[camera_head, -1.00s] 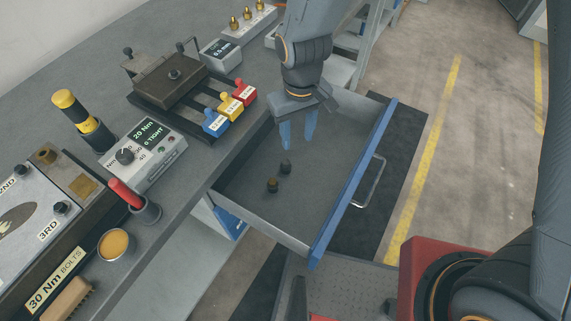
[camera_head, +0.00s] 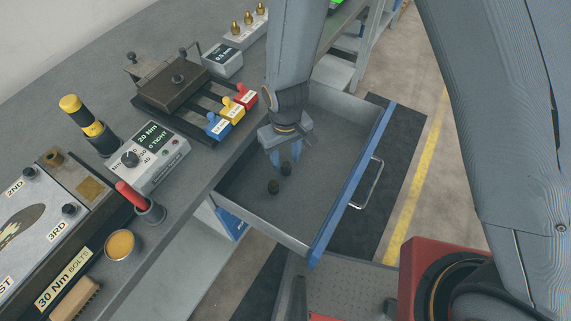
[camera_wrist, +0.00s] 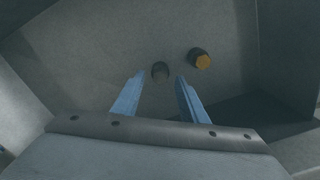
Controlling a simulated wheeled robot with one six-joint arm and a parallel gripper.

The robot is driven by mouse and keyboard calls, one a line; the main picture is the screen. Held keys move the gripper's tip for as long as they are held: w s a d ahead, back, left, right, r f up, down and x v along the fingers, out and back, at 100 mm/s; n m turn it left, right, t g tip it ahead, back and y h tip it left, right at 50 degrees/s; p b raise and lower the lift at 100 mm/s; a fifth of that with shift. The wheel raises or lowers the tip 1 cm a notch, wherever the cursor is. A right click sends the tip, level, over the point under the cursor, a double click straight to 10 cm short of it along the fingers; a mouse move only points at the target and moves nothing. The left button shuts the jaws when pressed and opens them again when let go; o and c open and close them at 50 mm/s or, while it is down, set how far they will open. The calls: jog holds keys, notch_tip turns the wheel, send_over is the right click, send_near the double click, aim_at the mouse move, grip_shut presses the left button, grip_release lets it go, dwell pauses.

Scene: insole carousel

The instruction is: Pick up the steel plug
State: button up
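The steel plug, a small dark grey cylinder (camera_head: 286,169), stands on the floor of the open drawer (camera_head: 318,205). In the wrist view the steel plug (camera_wrist: 160,71) appears ahead of the gap between my blue fingertips. A second plug with a brass-coloured top (camera_wrist: 200,59) stands close beside it, outside my right finger in that view; it also shows in the head view (camera_head: 273,187). My gripper (camera_head: 284,160) is open and points down into the drawer, very close to the steel plug. I cannot tell the exact height left between fingertips and plug.
The drawer walls and its blue front (camera_head: 350,188) surround the plugs; the right part of its floor is bare. The bench on the left carries a torque tester (camera_head: 148,157), a clamp block (camera_head: 170,85) and blue, yellow and red tagged pieces (camera_head: 232,109).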

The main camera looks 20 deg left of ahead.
aim_at(286, 163)
jog(key=shift+f, duration=0.35)
grip_shut()
jog(key=shift+r, duration=0.1)
notch_tip(286, 163, up, 10)
jog(key=b, duration=0.1)
jog(key=shift+b, duration=0.4)
dwell(0.4)
